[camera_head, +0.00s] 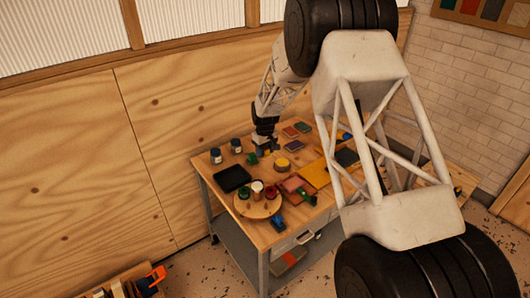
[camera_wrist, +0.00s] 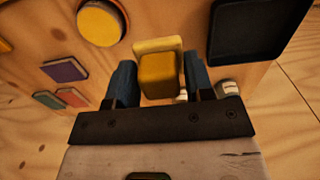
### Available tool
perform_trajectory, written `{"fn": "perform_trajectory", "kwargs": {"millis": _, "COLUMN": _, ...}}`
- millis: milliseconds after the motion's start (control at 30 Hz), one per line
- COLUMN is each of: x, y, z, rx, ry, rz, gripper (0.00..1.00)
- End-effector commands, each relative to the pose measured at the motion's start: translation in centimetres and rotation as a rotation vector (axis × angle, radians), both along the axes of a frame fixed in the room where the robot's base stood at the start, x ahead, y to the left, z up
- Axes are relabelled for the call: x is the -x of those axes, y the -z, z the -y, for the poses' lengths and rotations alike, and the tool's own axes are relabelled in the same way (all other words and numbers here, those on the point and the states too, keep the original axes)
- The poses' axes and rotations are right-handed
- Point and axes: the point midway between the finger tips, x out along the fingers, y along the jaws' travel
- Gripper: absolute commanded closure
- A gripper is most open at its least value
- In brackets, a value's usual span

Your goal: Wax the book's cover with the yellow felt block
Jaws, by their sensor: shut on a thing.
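My gripper (camera_wrist: 152,82) has its two dark blue fingers on either side of the yellow felt block (camera_wrist: 158,74) and is shut on it. A paler yellow part shows just behind the block; I cannot tell whether it belongs to it. In the head view my gripper (camera_head: 266,144) is over the back of the table, between the black tray and the round yellow tin. Several flat pieces lie right of centre, among them a yellow-orange one (camera_head: 315,175) and a pinkish one (camera_head: 292,184). I cannot tell which is the book.
The black tray (camera_head: 231,178) and yellow tin (camera_head: 282,163) flank the gripper; the wrist view also shows the tray (camera_wrist: 245,38) and tin (camera_wrist: 100,23). A round wooden board (camera_head: 258,208) holds jars at the front. Coloured pads (camera_head: 291,131) lie behind. My arm hides the table's right part.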

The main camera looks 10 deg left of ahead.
Motion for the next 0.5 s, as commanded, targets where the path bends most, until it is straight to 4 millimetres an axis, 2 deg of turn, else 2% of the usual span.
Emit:
{"fn": "perform_trajectory", "kwargs": {"millis": 267, "x": 0.6, "y": -0.2, "z": 1.3, "rx": 0.000, "ry": 0.001, "rz": 0.000, "gripper": 0.71}}
{"fn": "perform_trajectory", "kwargs": {"millis": 500, "x": 2.4, "y": -0.6, "z": 4.9, "rx": 0.000, "ry": 0.002, "rz": 0.000, "gripper": 0.71}}
